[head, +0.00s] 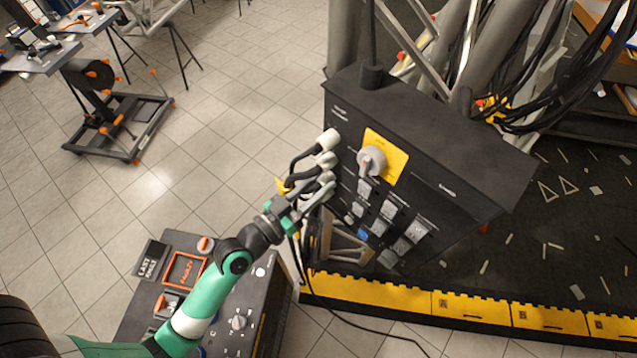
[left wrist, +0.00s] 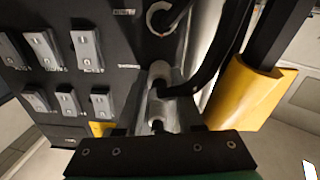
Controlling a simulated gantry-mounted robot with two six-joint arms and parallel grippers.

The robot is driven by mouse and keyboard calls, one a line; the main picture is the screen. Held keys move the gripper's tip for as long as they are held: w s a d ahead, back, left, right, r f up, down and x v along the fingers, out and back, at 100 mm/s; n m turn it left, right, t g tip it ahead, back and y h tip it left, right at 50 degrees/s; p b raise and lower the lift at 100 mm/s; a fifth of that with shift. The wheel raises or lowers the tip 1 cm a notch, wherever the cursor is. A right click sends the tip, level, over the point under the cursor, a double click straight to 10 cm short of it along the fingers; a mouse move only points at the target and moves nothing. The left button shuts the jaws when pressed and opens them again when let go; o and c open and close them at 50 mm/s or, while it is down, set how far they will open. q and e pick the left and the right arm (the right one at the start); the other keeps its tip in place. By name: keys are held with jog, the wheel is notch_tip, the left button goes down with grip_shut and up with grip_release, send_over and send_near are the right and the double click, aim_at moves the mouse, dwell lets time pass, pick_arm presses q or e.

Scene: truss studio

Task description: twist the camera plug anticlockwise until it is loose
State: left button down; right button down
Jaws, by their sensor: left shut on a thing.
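My left gripper (head: 318,196) reaches the left edge of the black panel box (head: 430,130), where a column of grey plugs with black cables sits. It is shut on a grey plug, taken as the camera plug, at the lower end of that column; the fingers mostly hide it in the head view. In the left wrist view the fingers (left wrist: 160,108) close around this grey plug (left wrist: 159,72), with a black cable bending off to the right. The plug is against the panel face; whether it is loose cannot be told. My right gripper is not in view.
Other plugs (head: 327,159) and their cables sit just above the held one. A grey rotary switch on a yellow plate (head: 394,158) and several grey switches (head: 388,212) are on the panel. A control desk (head: 240,310) stands below, beside a yellow floor edge (head: 380,294).

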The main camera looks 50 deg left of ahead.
pick_arm(q)
jog(key=c, duration=0.5)
grip_release()
jog(key=shift+c, duration=0.2)
jog(key=s+b, duration=0.5)
jog(key=s, duration=0.6)
jog(key=shift+s+d, duration=0.25)
jog(key=shift+s, duration=0.05)
jog(key=shift+d+f, duration=0.1)
jog(key=shift+f, duration=0.05)
